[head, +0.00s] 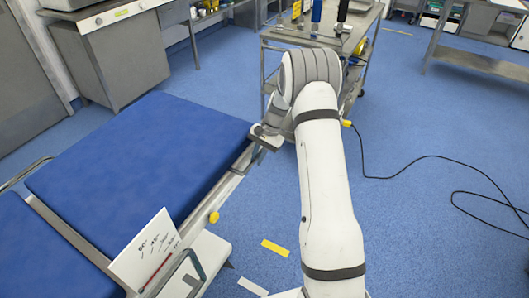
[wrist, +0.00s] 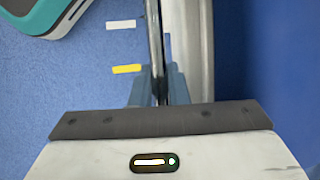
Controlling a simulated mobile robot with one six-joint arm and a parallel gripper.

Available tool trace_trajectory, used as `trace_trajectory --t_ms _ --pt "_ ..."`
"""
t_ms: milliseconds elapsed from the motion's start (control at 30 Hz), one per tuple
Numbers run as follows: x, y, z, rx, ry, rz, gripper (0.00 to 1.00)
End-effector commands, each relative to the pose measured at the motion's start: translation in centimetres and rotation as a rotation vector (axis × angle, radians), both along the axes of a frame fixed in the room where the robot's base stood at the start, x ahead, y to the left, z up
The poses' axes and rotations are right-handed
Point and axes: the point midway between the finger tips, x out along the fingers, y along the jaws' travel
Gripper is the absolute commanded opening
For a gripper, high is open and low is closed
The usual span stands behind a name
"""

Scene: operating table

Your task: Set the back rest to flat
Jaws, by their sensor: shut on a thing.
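The back rest (head: 140,150) is the large blue padded section of the operating table. It looks low, but I cannot tell its exact angle. A white card with handwritten angle marks (head: 145,248) stands at its near end, with a red line low on it. My gripper (head: 264,136) is at the far right corner of the back rest. In the wrist view my gripper (wrist: 158,88) is shut on a thin metal bar (wrist: 153,40) beside the pad. The fingertips are partly hidden by the gripper body.
A second blue section (head: 35,255) lies at the near left. A yellow knob (head: 214,217) sticks out from the table's side. A metal trolley (head: 330,40) with tools stands behind my arm. A black cable (head: 440,160) lies on the open floor to the right.

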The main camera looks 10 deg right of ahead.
Motion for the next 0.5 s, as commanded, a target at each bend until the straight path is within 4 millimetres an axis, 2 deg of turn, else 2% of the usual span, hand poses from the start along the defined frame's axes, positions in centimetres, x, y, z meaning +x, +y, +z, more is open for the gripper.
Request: trace_trajectory --t_ms 33,367,400,500 --pt "-0.42 0.12 -0.70 0.001 0.015 0.005 0.00" --pt "-0.63 0.49 -1.05 0.000 0.022 0.014 0.00" --pt "-0.63 0.50 -1.07 0.000 0.022 0.014 0.17" --pt "-0.58 0.52 -1.00 0.000 0.020 0.014 0.25"
